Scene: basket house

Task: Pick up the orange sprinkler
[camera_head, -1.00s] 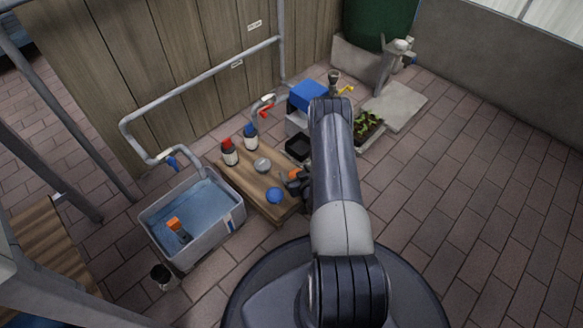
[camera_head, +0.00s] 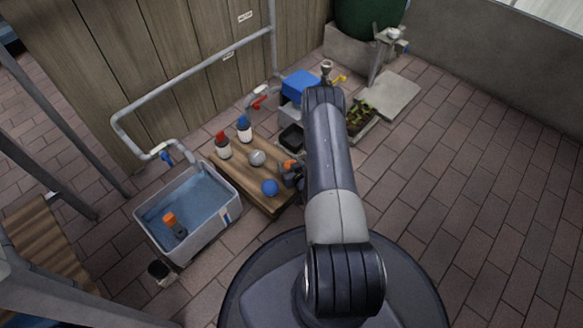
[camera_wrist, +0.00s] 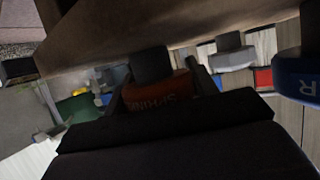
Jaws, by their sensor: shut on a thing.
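The orange sprinkler (camera_head: 290,164) is at the right edge of a low wooden table, partly hidden by my arm in the head view. My gripper (camera_head: 291,175) is at that edge and shut on it. In the wrist view the sprinkler (camera_wrist: 160,93) shows as an orange body with lettering and a dark top, between the dark fingers of my gripper. The table fills the top of this dark wrist view. I cannot tell whether the sprinkler still touches the table.
The wooden table (camera_head: 232,174) also bears a blue ball-like item (camera_head: 270,187), a grey round item (camera_head: 257,158) and two bottles, red-capped (camera_head: 223,146) and blue-capped (camera_head: 244,128). A water tub (camera_head: 222,213) holds another orange-and-grey item (camera_head: 174,225). Paving (camera_head: 470,190) at right is clear.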

